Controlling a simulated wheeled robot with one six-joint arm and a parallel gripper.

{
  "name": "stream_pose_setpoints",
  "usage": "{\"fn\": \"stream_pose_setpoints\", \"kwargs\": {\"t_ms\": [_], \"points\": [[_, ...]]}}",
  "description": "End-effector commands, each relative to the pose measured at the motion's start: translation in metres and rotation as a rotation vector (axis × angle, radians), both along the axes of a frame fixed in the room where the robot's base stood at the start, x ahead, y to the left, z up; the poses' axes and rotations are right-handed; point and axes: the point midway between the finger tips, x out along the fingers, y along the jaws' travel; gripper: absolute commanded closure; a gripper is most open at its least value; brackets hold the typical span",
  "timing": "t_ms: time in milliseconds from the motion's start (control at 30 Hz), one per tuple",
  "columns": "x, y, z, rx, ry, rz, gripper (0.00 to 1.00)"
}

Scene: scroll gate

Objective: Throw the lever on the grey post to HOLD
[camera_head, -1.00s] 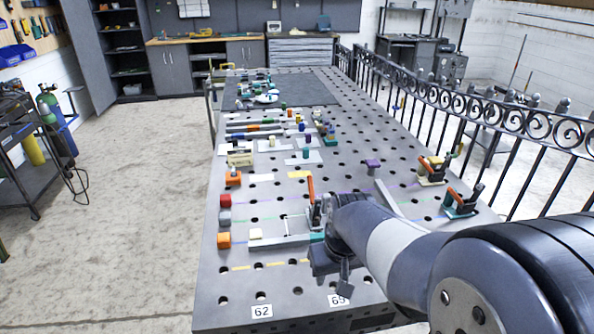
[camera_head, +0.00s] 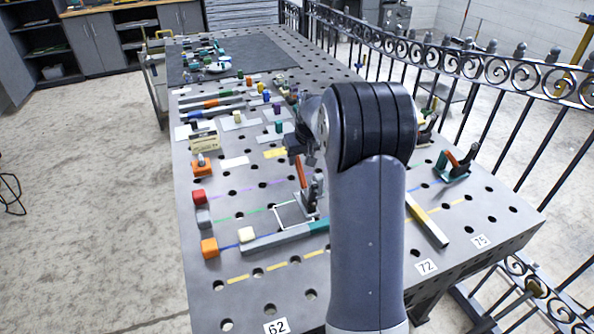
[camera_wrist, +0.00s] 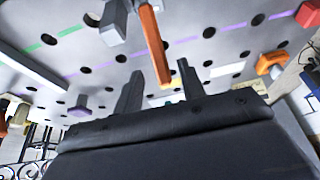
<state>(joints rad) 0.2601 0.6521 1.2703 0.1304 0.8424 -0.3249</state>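The lever (camera_head: 301,172) is an orange bar on a small grey post (camera_head: 313,197) on the perforated table. It stands steeply, leaning slightly left. In the wrist view the lever (camera_wrist: 151,40) runs from the grey post (camera_wrist: 114,22) down toward my fingers. My gripper (camera_head: 301,145) is at the lever's upper end, partly hidden by my arm. In the wrist view my gripper (camera_wrist: 158,70) has its two fingers apart, with the lever's end appearing between them. I cannot tell whether they touch it. No HOLD marking is legible.
A grey bar (camera_head: 290,238) with a cream block (camera_head: 246,235) lies in front of the post. Red (camera_head: 199,196) and orange (camera_head: 209,248) blocks stand at left. A railing runs along the right side.

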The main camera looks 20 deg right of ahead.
Motion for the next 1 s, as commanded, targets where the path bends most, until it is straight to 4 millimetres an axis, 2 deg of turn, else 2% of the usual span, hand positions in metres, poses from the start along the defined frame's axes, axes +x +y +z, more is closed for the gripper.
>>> {"fn": "stream_pose_setpoints", "kwargs": {"t_ms": [33,100,300,733,1000], "points": [[0.004,0.000,-0.016,0.000,0.002,0.000,0.62],[0.009,0.000,-0.027,0.000,0.002,0.000,0.62],[0.019,0.000,-0.049,0.000,0.000,0.000,0.62],[0.023,0.000,-0.055,0.000,0.000,0.000,0.63],[0.023,0.000,-0.055,0.000,0.000,0.000,0.85]]}}
